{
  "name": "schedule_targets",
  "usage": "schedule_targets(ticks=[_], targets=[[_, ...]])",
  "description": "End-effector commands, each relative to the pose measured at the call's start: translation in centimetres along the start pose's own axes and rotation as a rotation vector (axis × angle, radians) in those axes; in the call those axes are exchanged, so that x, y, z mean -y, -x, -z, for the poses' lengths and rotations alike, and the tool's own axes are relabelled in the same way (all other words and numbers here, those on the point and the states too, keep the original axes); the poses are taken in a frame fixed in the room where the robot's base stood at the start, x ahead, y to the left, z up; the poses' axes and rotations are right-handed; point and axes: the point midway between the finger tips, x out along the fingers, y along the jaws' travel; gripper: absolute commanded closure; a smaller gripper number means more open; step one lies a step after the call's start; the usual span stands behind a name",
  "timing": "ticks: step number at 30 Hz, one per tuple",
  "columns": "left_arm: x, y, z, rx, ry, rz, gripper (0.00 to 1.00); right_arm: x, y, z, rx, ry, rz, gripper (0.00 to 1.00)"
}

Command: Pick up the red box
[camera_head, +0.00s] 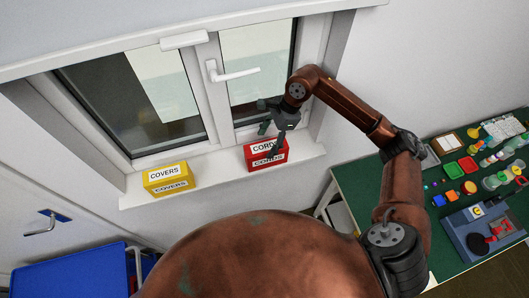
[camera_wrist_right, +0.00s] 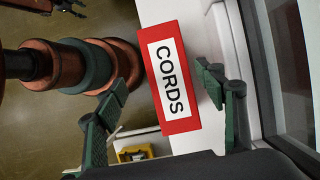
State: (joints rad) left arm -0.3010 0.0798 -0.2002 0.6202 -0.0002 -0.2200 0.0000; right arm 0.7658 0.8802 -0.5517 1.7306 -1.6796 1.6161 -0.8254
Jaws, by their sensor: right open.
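The red box (camera_head: 265,161) with a white CORDS label stands on the window sill, right of the middle of the head view. In the right wrist view the red box (camera_wrist_right: 168,78) lies between the two spread green-padded fingers. A gap shows between the box and each finger, so the right gripper is open and empty. My left gripper does not show in the head view.
A yellow COVERS box (camera_head: 168,179) stands further left on the white sill (camera_head: 215,172). The window handle (camera_head: 232,73) juts out above the sill. A green table (camera_head: 362,181) with many small items is at the right, and a blue cabinet (camera_head: 70,271) at lower left.

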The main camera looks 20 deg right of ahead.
Motion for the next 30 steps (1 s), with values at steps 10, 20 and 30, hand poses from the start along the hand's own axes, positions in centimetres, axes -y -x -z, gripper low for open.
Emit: schedule_targets(ticks=[10, 20, 30], targets=[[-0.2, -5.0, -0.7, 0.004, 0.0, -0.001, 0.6, 0.0, -4.6, 1.9, 0.006, -0.005, 0.001, 0.36], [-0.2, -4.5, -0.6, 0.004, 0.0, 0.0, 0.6, 0.0, -7.0, 1.9, 0.008, -0.005, -0.002, 0.36], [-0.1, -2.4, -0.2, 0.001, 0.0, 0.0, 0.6, 0.7, -11.2, 2.6, 0.01, -0.003, -0.004, 0.36]])
